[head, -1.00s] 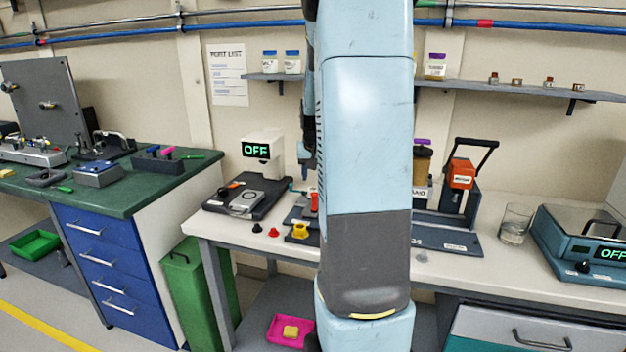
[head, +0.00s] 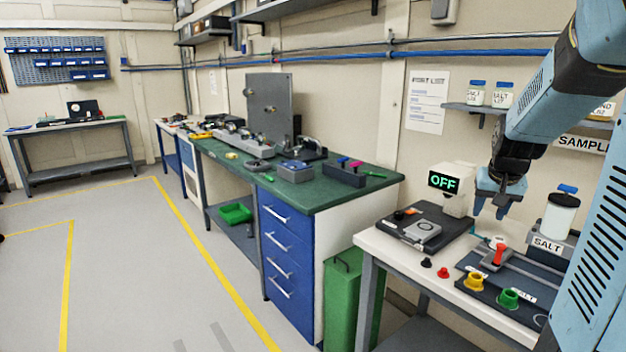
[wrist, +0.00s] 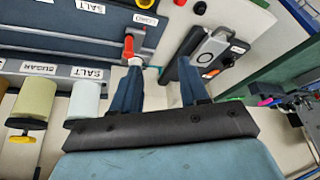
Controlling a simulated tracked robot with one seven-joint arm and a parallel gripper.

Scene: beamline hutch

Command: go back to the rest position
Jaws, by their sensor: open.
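My gripper (head: 491,208) hangs from my blue arm at the right of the head view, fingers pointing down above the white bench (head: 390,250). Its two fingers are apart with nothing between them. In the wrist view my gripper (wrist: 158,68) is also open and empty. The red-handled tool (wrist: 128,47) shows near the left fingertip there; whether they touch I cannot tell. The device with the lit OFF display (head: 444,182) stands left of my gripper in the head view.
Yellow (head: 474,281) and green (head: 508,299) pieces sit on the dark tray. The shelf (head: 530,112) with jars is behind my arm. Open floor (head: 130,290) lies to the left.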

